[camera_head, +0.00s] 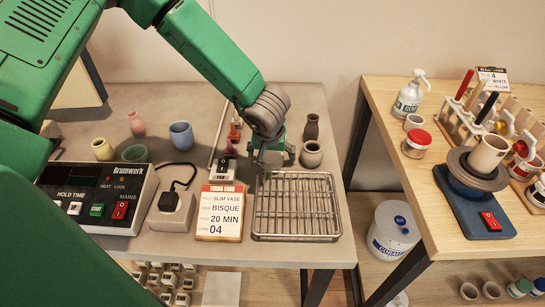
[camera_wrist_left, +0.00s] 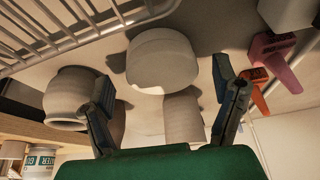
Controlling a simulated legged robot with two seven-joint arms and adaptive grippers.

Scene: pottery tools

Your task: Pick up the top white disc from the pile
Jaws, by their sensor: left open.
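A pale, rounded stack of discs (camera_wrist_left: 162,60) shows in the left wrist view, between the two fingers of my left gripper (camera_wrist_left: 166,82). Single discs in it are hard to tell apart. The fingers are spread, with visible gaps on both sides, and hold nothing. In the head view my left gripper (camera_head: 271,148) points down over the grey table, just behind the wire rack. There the gripper mostly hides the pile. My right gripper is not in view.
The wire rack (camera_head: 297,206) lies just in front. A round pot (camera_head: 311,155) and a dark vase (camera_head: 311,126) stand close on the right. Small red and pink pieces (camera_head: 233,137) stand on the left. The firing card (camera_head: 220,212) is at front left.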

